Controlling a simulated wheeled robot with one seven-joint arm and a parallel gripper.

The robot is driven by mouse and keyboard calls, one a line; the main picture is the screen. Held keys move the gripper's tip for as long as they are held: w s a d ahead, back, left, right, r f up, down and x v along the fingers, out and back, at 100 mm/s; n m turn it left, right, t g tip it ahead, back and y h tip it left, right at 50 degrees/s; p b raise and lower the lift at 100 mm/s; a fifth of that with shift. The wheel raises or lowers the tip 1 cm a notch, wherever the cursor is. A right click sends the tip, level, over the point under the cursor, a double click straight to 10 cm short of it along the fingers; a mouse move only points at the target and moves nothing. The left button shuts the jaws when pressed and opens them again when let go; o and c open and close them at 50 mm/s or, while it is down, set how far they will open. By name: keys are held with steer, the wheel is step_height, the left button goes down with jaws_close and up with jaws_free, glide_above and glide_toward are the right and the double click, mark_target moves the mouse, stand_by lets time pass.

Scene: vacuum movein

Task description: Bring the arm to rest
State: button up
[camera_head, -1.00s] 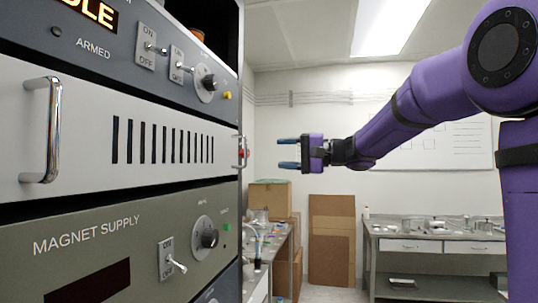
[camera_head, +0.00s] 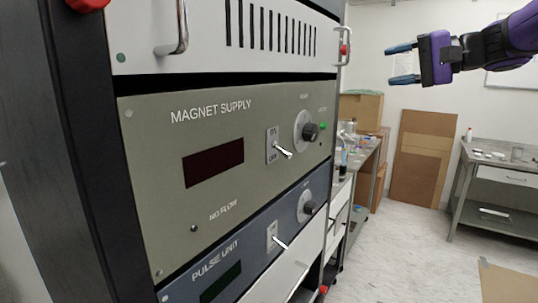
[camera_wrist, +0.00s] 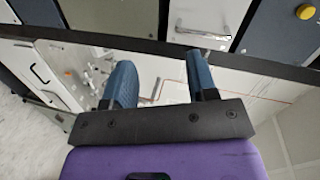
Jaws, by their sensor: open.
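My gripper (camera_head: 404,64) is at the upper right of the head view, in the air to the right of the equipment rack. Its two blue fingers stand apart with nothing between them. In the wrist view the open fingers (camera_wrist: 163,85) show from behind, with the rack and a bench beyond them. My purple arm reaches in from the right edge of the head view. The rack holds the magnet supply panel (camera_head: 160,150) and, below it, the pulse unit panel (camera_head: 238,260). Both have toggle switches and knobs.
A steel handle (camera_head: 344,47) juts from the rack's right edge, close to the gripper in the picture. Brown boards (camera_head: 423,150) lean on the back wall between two benches. A bench with drawers (camera_head: 508,178) stands at the right. The floor (camera_head: 400,250) in front is mostly clear.

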steer(key=s+d+f+n+g+h, duration=0.1)
steer(key=s+f+n+h, duration=0.1)
steer(key=s+f+h, duration=0.4)
steer(key=s+f+n+g+h, duration=0.2)
steer(key=s+f+h, duration=0.5)
steer(key=s+f, duration=0.6)
steer(key=s, duration=0.7)
steer(key=shift+d+f, duration=0.35)
steer(key=shift+f, duration=0.05)
stand_by(1.2)
